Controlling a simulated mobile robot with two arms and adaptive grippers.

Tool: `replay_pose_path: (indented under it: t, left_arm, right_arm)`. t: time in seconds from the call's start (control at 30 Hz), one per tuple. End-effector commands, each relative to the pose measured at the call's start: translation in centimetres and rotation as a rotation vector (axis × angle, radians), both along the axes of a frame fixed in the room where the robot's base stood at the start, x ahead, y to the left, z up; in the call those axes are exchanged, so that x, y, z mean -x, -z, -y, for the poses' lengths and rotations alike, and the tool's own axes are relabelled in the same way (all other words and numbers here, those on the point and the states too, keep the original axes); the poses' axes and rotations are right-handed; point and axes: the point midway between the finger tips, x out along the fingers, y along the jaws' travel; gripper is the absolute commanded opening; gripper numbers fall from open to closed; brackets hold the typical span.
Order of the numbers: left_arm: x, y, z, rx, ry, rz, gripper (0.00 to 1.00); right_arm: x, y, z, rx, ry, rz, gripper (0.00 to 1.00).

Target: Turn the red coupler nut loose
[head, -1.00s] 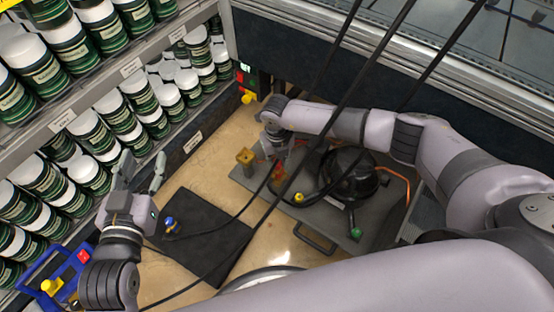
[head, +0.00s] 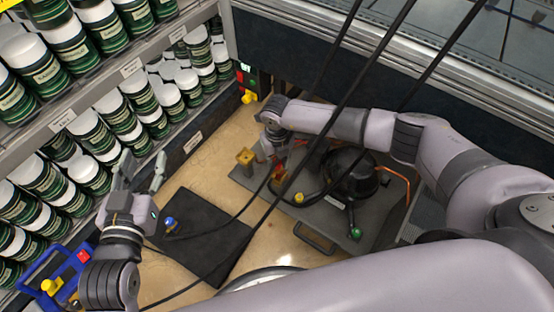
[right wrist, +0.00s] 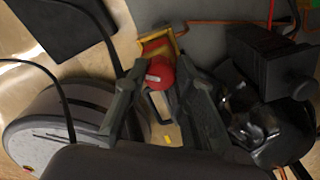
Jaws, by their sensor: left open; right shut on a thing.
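The red coupler nut (right wrist: 160,72) shows in the right wrist view between the two fingers of my right gripper (right wrist: 164,82). The fingers are shut on it from both sides. In the head view my right gripper (head: 274,148) reaches down over the left part of the pump's grey base plate (head: 318,214), and the nut there is small and mostly hidden. The black vacuum pump (head: 351,172) stands on that plate, right of the gripper. My left gripper (head: 142,176) is open and empty, fingers up, in front of the shelf at the left.
A black mat (head: 205,235) lies on the floor with a blue fitting (head: 170,224) on it. Shelves of green-and-white jars (head: 135,90) line the left. Black cables cross the scene. A brass block (head: 245,157) stands by the plate's left edge.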

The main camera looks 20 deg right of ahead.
Motion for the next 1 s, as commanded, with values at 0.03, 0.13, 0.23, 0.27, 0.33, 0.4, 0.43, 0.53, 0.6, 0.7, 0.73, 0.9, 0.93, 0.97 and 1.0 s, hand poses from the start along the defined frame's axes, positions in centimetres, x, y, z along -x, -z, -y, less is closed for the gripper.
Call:
replay_pose_path:
  t: [0.03,0.13,0.23,0.27,0.33,0.4,0.43,0.53,0.6,0.7,0.73,0.9,0.93,0.97,1.0]
  left_arm:
    - [0.0,0.01,0.01,0.0,0.0,-0.001,0.43]
    - [0.01,0.02,0.01,0.0,0.0,-0.001,0.43]
    - [0.01,0.03,0.02,0.0,0.0,-0.001,0.43]
    - [0.01,0.03,0.02,0.0,0.0,-0.001,0.43]
    - [0.01,0.04,0.02,0.0,0.0,-0.001,0.43]
    - [0.01,0.04,0.02,0.0,0.001,-0.002,0.43]
    - [0.01,0.05,0.02,0.0,0.001,-0.002,0.43]
    - [0.01,0.05,0.02,0.0,0.001,-0.002,0.43]
    - [0.01,0.05,0.02,0.0,0.0,-0.002,0.43]
    - [0.01,0.05,0.02,0.0,0.0,-0.002,0.43]
    - [0.01,0.05,0.02,0.0,0.0,-0.002,0.43]
    - [0.0,0.11,0.03,-0.003,0.002,-0.002,0.43]
    - [0.0,0.1,0.03,-0.002,0.002,-0.002,0.43]
    - [-0.01,0.09,0.03,-0.002,0.002,-0.002,0.43]
    - [0.0,0.07,0.03,-0.002,0.002,-0.002,0.43]
  right_arm:
    - [-0.02,-0.03,0.0,0.0,0.0,0.0,0.0]
    - [-0.02,-0.03,0.0,0.0,0.0,0.0,0.0]
    - [-0.02,-0.03,0.0,0.0,0.0,0.0,0.0]
    - [-0.02,-0.03,0.0,0.0,0.0,0.0,0.0]
    - [-0.01,-0.03,0.01,0.0,0.0,0.0,0.28]
    - [-0.01,-0.02,0.01,0.0,0.0,0.0,0.32]
    - [-0.01,-0.02,0.01,0.0,0.0,0.0,0.34]
    - [-0.01,-0.02,0.01,0.0,0.0,0.0,0.41]
    - [-0.01,-0.01,0.01,0.0,0.0,0.0,0.45]
    - [-0.01,-0.01,0.01,0.0,0.0,0.0,0.45]
    - [0.0,-0.01,0.02,0.0,0.0,0.0,0.45]
    - [-0.02,-0.12,0.02,0.0,0.0,0.0,0.45]
    - [-0.03,-0.25,0.02,0.0,0.0,0.0,0.45]
    - [-0.05,-0.46,0.01,0.0,0.0,0.001,0.45]
    - [-0.07,-0.84,0.0,-0.001,-0.001,0.002,0.45]
